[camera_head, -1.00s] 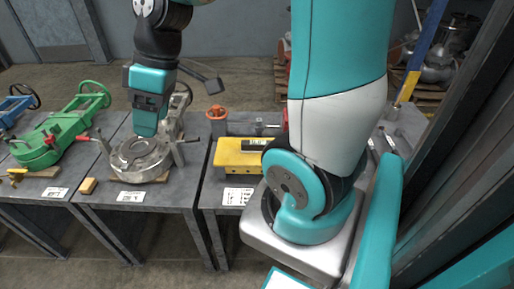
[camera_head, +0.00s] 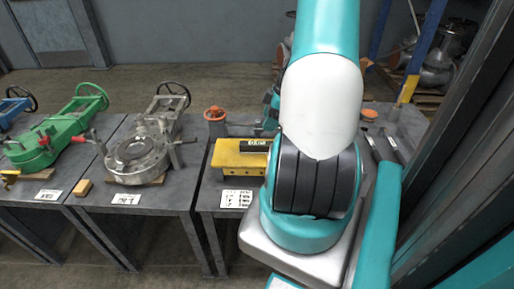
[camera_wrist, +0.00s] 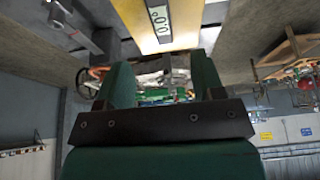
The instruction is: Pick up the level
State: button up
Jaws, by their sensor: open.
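The level is a yellow block with a small dark display on its top. It lies on the grey bench in front of me in the head view (camera_head: 232,158), partly hidden at its right by my arm. In the wrist view the level (camera_wrist: 185,38) is large at the top middle, with its display reading about 0.0. My gripper (camera_wrist: 163,75) shows there as two dark green fingers, spread apart with nothing held between them. The level appears beyond the fingertips; the exact gap cannot be told.
An orange handwheel valve (camera_head: 215,118) stands behind the level. A grey valve (camera_head: 140,155) and a green valve (camera_head: 55,140) are on benches to the left. A yellow block (camera_head: 82,187) lies near the grey valve. Tools (camera_head: 382,145) lie right of my arm.

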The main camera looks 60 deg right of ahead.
aim_at(257, 143)
jog(key=x, duration=0.5)
jog(key=shift+w+a+f, duration=0.1)
jog(key=shift+w+f, duration=0.05)
jog(key=shift+f, duration=0.15)
jog(key=shift+p+x, duration=0.35)
jog(key=shift+x, duration=2.4)
jog(key=c, duration=1.1)
